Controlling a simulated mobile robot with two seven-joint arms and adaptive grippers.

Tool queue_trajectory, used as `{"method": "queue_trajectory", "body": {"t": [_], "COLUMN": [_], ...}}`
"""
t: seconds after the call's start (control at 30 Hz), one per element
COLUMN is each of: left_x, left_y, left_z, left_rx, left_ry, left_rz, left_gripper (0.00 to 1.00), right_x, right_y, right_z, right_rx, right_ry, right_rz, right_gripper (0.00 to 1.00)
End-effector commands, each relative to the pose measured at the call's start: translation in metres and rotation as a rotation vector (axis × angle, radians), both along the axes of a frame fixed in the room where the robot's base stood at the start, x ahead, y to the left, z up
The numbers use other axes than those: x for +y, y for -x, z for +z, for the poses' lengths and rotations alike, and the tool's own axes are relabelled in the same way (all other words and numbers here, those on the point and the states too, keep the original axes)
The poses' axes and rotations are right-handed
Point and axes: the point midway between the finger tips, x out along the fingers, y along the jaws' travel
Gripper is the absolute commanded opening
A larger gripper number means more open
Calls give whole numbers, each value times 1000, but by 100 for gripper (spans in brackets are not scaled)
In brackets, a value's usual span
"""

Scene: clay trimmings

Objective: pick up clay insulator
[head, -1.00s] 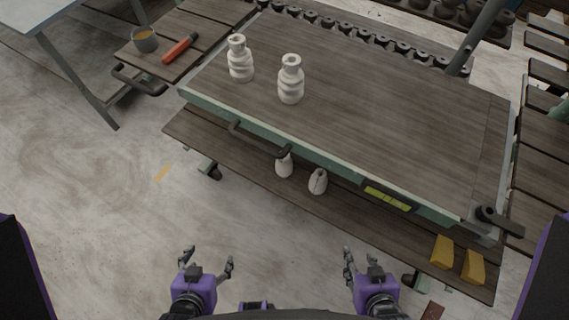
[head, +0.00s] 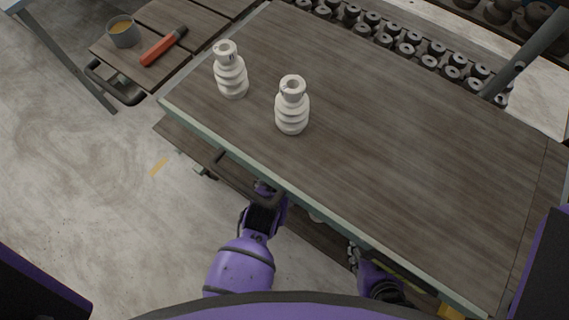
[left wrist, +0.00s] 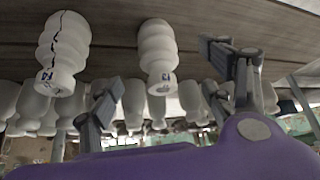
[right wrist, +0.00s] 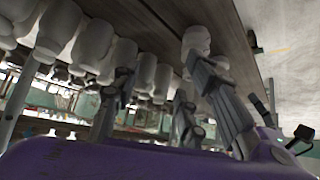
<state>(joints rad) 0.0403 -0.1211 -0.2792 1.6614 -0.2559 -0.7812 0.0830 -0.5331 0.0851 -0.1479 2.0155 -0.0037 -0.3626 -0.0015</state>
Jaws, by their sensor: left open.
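Two white ribbed clay insulators stand upright on the cart's wooden top, one at the left (head: 231,70) and one nearer the middle (head: 292,106). My right gripper (right wrist: 165,95) looks open and empty, near a white insulator (right wrist: 197,41).
The cart top (head: 400,150) overhangs the lower shelf (head: 320,240), and a dark handle (head: 226,166) sticks out at its front. A grey cup (head: 123,33) and an orange-handled tool (head: 163,47) lie on the side table. Rows of dark-holed pieces (head: 408,40) stand behind.

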Motion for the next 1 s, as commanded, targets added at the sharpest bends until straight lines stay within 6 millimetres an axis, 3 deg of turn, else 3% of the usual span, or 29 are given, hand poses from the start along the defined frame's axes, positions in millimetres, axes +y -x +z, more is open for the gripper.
{"method": "queue_trajectory", "body": {"t": [0.37, 0.7, 1.0], "left_x": [-15, -19, -19], "left_y": [-23, -47, -50], "left_z": [-22, -60, -63], "left_rx": [7, 8, 4], "left_ry": [-6, -7, -5], "left_rz": [-15, -15, -14], "left_gripper": [74, 74, 74], "right_x": [2, 4, 4], "right_y": [40, 29, 26], "right_z": [-23, -26, -25], "right_rx": [81, 63, 59], "right_ry": [-6, -7, -5], "right_rz": [-16, -9, -7], "right_gripper": [40, 40, 40]}}
